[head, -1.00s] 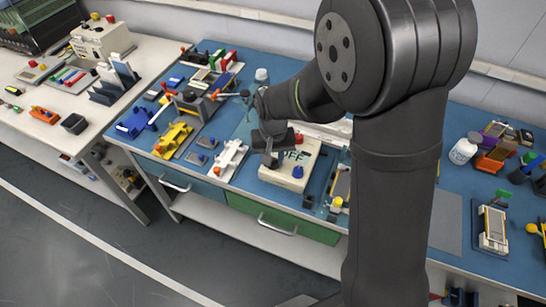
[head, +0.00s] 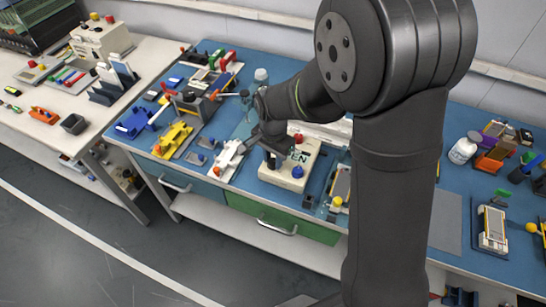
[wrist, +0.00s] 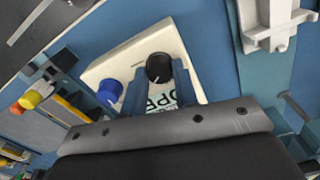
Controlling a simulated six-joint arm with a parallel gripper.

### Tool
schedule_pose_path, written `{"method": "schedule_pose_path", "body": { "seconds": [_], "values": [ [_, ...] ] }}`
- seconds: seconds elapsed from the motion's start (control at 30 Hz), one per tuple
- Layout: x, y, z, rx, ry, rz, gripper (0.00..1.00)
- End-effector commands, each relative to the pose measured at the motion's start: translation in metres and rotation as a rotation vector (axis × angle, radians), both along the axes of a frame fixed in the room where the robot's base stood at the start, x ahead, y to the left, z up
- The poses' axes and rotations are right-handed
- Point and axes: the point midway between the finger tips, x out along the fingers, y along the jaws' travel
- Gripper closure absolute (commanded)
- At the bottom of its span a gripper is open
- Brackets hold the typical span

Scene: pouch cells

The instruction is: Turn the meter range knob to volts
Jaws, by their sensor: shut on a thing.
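The meter (head: 284,182) is a cream box on the blue bench, with a red terminal (head: 298,138) and a blue terminal (head: 297,171) on top. Its display (head: 300,157) shows letters ending in EN in the head view. The blue terminal (wrist: 109,91) is beside the left finger.
A white fixture (head: 226,160) stands close left of the meter; it also shows in the wrist view (wrist: 272,20). Yellow and blue fixtures lie further left. A dark tray with a yellow-topped part (head: 338,190) is right of the meter. My arm hides the bench's middle.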

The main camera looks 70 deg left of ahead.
Motion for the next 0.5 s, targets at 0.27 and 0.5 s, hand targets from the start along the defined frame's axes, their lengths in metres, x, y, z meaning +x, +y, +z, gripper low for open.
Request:
{"method": "schedule_pose_path", "body": {
  "seconds": [0.27,0.5],
  "values": [
    [-0.0001,0.0,0.0003,0.0,0.0,-0.033,0.96],
    [-0.0001,0.0,0.0003,0.0,0.0,-0.033,0.96]
  ]
}}
